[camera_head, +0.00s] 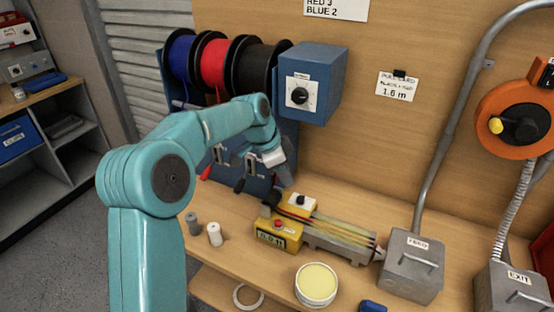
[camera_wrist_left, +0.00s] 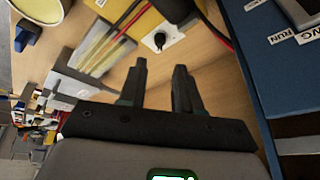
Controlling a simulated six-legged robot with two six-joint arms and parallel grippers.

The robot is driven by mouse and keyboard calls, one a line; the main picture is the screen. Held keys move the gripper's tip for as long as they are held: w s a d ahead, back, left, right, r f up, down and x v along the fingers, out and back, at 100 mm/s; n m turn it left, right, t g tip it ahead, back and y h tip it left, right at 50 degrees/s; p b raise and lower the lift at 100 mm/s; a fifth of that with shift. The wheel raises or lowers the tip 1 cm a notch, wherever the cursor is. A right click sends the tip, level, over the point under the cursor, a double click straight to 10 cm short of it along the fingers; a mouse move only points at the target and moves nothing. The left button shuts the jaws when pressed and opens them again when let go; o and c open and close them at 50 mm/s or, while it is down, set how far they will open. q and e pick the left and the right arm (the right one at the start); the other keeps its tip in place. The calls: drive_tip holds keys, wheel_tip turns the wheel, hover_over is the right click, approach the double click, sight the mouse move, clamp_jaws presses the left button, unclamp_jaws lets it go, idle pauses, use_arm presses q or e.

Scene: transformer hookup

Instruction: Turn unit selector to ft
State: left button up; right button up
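A small black knob on a white plate (camera_head: 300,201) sits on a yellow measuring unit (camera_head: 276,235) on the bench. The unit also has a red button and a small display. The same black knob (camera_wrist_left: 159,40) shows in the left wrist view, beyond the fingertips. Its label is too small to read. Another black knob (camera_head: 299,96) is on the blue box (camera_head: 322,78) on the wall; its label is also unreadable. My left gripper (camera_head: 284,182) is above and behind the yellow unit. Its fingers (camera_wrist_left: 159,72) are apart and empty. My right gripper is not in view.
Blue, red and black spools (camera_head: 214,64) hang left of the blue box. Coloured wires run through a grey guide (camera_head: 338,240) beside the yellow unit. A grey feed box (camera_head: 411,266), a yellow-filled tub (camera_head: 316,284) and small spools (camera_head: 214,234) stand on the bench.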

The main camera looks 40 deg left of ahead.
use_arm(q)
drive_tip(key=v, duration=0.6)
drive_tip(key=shift+r, duration=0.1)
